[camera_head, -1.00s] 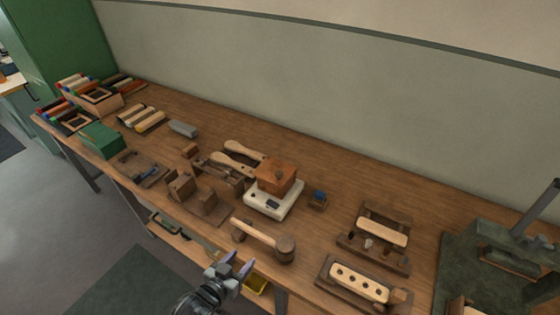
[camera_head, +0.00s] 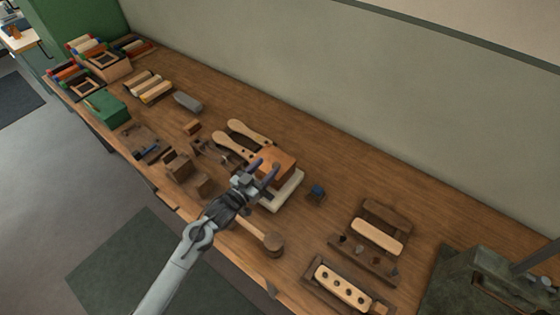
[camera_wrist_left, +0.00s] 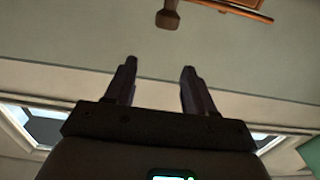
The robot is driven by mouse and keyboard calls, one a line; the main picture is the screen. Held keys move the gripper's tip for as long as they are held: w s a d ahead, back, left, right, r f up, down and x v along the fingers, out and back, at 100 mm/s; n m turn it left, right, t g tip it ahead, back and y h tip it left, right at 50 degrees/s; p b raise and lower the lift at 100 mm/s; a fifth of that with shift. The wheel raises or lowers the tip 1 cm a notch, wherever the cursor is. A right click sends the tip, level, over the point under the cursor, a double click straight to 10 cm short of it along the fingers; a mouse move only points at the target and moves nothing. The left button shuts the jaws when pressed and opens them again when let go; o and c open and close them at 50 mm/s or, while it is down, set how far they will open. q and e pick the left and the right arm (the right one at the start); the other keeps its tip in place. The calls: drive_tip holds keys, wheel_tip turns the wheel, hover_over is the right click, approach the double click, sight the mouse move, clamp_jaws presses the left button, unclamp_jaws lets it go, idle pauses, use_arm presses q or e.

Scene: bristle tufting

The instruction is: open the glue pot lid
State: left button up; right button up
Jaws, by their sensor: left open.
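The glue pot (camera_head: 280,156) looks like a square orange-brown box on a white base (camera_head: 287,194) near the middle of the bench. My left gripper (camera_head: 262,169) is open, its two fingers pointing at the pot and overlapping its front in the head view. The lid's knob is hidden or too small to make out there. In the left wrist view the open fingers (camera_wrist_left: 156,75) have nothing between them. A dark brown knob-shaped thing (camera_wrist_left: 168,16) hangs into the top edge, beyond the fingertips; I cannot tell for sure that it is the lid's knob. My right gripper is out of view.
A mallet (camera_head: 272,243) lies under my left arm at the front. A small blue-topped block (camera_head: 317,192) stands right of the pot. Two wooden handles (camera_head: 240,137) lie behind-left. Brush-block holders (camera_head: 345,288) stand at the right. Bare bench lies behind the pot.

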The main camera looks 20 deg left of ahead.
sight(280, 161)
use_arm(q)
wheel_tip(280, 161, down, 4)
drive_tip(key=shift+w+r, duration=0.1)
drive_tip(key=b+x, duration=0.1)
drive_tip(key=x, duration=0.6)
drive_tip(key=shift+w+d, duration=0.15)
drive_tip(key=shift+w, duration=0.1)
drive_tip(key=c, duration=0.8)
clamp_jaws()
